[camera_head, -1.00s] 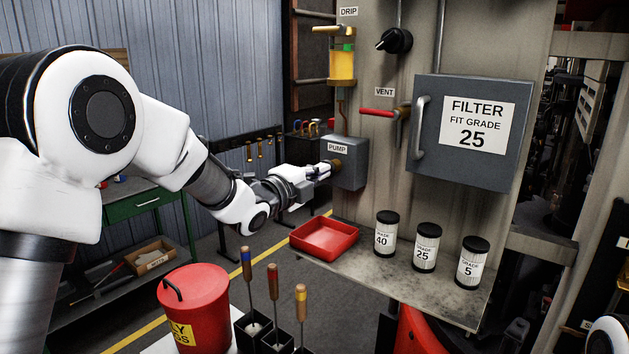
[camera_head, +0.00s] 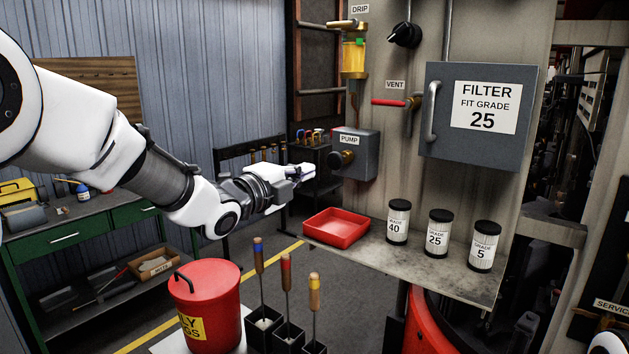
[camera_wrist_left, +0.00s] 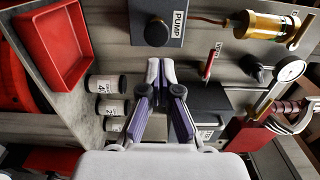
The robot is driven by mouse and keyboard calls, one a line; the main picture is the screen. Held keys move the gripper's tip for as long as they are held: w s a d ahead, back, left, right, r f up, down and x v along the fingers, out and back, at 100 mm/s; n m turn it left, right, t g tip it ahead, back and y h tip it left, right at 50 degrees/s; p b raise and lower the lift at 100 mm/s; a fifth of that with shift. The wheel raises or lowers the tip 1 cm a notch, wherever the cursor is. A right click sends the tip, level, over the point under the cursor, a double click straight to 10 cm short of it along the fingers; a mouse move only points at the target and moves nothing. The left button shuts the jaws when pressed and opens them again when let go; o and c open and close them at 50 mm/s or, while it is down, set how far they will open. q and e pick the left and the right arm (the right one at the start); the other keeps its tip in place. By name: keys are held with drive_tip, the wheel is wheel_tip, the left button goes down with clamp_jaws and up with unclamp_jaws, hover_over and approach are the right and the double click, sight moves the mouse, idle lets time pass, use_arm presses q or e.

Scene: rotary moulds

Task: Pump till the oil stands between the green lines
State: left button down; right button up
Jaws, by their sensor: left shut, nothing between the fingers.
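The grey pump box (camera_head: 362,152) is fixed to the panel, and its round knob (camera_head: 340,160) sticks out to the left. The knob also shows dark in the left wrist view (camera_wrist_left: 157,32). The oil glass (camera_head: 353,58) hangs above under the DRIP label, with yellow oil and green marking near its top; the exact level against the lines is too small to tell. The glass lies sideways in the left wrist view (camera_wrist_left: 266,25). My left gripper (camera_head: 310,172) is shut and empty, left of the knob and apart from it. My right gripper is not in view.
A red tray (camera_head: 337,228) and three filters, grades 40 (camera_head: 398,222), 25 (camera_head: 438,232) and 5 (camera_head: 484,246), stand on the shelf. The red vent lever (camera_head: 388,102) and filter box (camera_head: 480,115) are right of the pump. A red bin (camera_head: 208,310) stands at front.

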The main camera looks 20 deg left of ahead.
use_arm(q)
drive_tip(key=b+v, duration=0.1)
drive_tip(key=v, duration=0.2)
drive_tip(key=shift+s+a+f, duration=0.1)
drive_tip(key=shift+s+a, duration=0.05)
drive_tip(key=shift+s, duration=0.15)
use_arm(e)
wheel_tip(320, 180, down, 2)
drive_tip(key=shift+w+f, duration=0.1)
use_arm(q)
drive_tip(key=shift+w, duration=0.2)
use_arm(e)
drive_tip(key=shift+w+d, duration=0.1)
use_arm(q)
drive_tip(key=shift+s, duration=0.1)
idle(0.4)
